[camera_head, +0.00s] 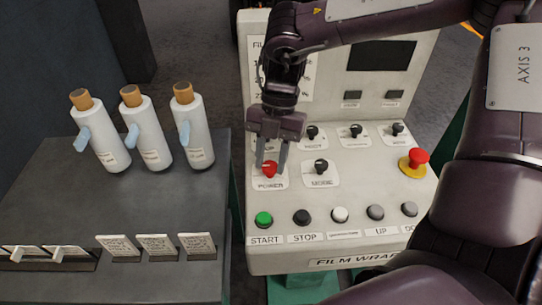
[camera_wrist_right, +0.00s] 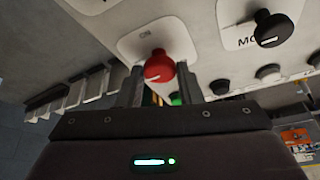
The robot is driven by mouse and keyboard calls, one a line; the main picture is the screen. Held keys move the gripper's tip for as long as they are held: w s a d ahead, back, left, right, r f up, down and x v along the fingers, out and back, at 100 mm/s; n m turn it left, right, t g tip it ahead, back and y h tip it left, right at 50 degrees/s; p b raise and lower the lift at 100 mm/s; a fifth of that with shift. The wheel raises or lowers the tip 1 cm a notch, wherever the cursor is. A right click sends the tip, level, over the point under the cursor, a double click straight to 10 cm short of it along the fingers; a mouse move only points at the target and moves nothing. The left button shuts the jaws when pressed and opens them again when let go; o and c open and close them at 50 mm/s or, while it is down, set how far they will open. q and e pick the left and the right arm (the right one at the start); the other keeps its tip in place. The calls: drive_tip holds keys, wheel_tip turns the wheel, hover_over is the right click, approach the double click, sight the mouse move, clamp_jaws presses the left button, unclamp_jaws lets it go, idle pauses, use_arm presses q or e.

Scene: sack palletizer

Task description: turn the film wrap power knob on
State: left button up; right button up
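The film wrap power knob (camera_head: 269,169) is red with a light pointer mark, on a white plate labelled POWER on the sloped control panel (camera_head: 350,249). My right gripper (camera_head: 271,172) comes down over it, with one finger on each side of the knob. In the right wrist view the red knob (camera_wrist_right: 158,66) sits at the tips of the right gripper (camera_wrist_right: 157,80), with the fingers apart. I cannot tell whether the fingers touch the knob. My left gripper is not in view.
A black mode knob (camera_head: 321,167) is just right of the power knob, and a row of black knobs lies above. A red emergency button (camera_head: 416,160) is at right. A green start button (camera_head: 264,218) lies below.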

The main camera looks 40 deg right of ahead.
drive_tip(key=shift+c, duration=1.1)
drive_tip(key=m+t+b, duration=0.1)
drive_tip(key=m+b, duration=0.2)
drive_tip(key=shift+f+y, duration=0.15)
drive_tip(key=shift+y, duration=0.15)
drive_tip(key=m+t+b, duration=0.1)
drive_tip(key=m, duration=0.1)
drive_tip(key=m+t+b, duration=0.1)
drive_tip(key=m, duration=0.1)
drive_tip(key=shift+s+m, duration=0.2)
drive_tip(key=shift+m, duration=0.1)
drive_tip(key=m+t, duration=0.1)
drive_tip(key=m, duration=0.3)
drive_tip(key=shift+s+r+m+t, duration=0.2)
drive_tip(key=shift+m+t, duration=0.1)
drive_tip(key=shift+t, duration=0.1)
drive_tip(key=m, duration=0.2)
drive_tip(key=m+t+h, duration=0.1)
drive_tip(key=m, duration=0.2)
drive_tip(key=shift+s+m+t+h, duration=0.1)
drive_tip(key=shift+m+t+h, duration=0.2)
